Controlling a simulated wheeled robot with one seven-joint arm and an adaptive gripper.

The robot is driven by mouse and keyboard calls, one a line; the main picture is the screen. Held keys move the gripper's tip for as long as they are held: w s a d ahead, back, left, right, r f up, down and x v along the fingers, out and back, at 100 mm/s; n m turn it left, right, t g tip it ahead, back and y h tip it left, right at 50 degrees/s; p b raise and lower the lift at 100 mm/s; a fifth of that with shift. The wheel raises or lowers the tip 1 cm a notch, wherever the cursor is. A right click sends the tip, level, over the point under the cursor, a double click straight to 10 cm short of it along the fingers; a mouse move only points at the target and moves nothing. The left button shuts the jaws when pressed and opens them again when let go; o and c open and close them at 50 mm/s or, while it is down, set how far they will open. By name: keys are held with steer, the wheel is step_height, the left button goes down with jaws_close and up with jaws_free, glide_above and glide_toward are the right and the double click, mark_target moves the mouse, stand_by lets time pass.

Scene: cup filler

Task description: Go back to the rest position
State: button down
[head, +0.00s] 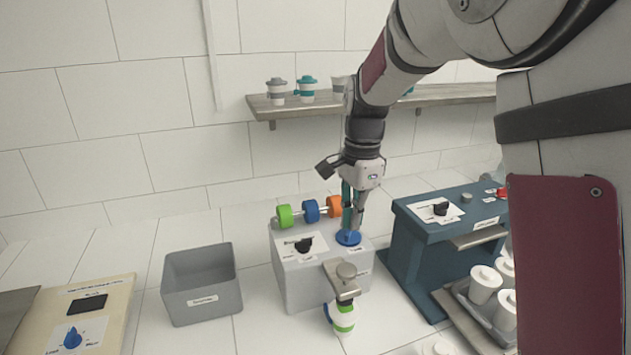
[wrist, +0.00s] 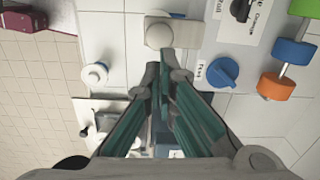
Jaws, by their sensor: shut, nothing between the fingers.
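My gripper (head: 355,222) points down over the right part of a grey-white dispenser box (head: 297,277), close to its blue round knob (head: 348,238). In the wrist view my gripper (wrist: 164,72) has its teal-padded fingers together with nothing between them. The blue knob (wrist: 222,72) shows to the right of the fingertips there, apart from them. A white cup with a green band (head: 343,319) stands under the box's metal spout (head: 343,275).
Green, blue and orange rollers (head: 311,211) sit on the box's back. A grey bin (head: 202,284) stands left. A blue machine (head: 444,250) and a tray of white cups (head: 463,298) stand right. A wall shelf (head: 290,110) holds cups behind my arm.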

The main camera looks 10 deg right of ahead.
steer(key=s+d+r+n+t, duration=0.3)
steer(key=s+r+n, duration=0.55)
steer(key=s, duration=0.45)
steer(key=s+n+t, duration=0.2)
steer(key=s+n, duration=0.4)
steer(key=s, duration=0.6)
steer(key=shift+d+t+b, duration=0.3)
steer(key=shift+d+b, duration=0.05)
steer(key=shift+b, duration=0.05)
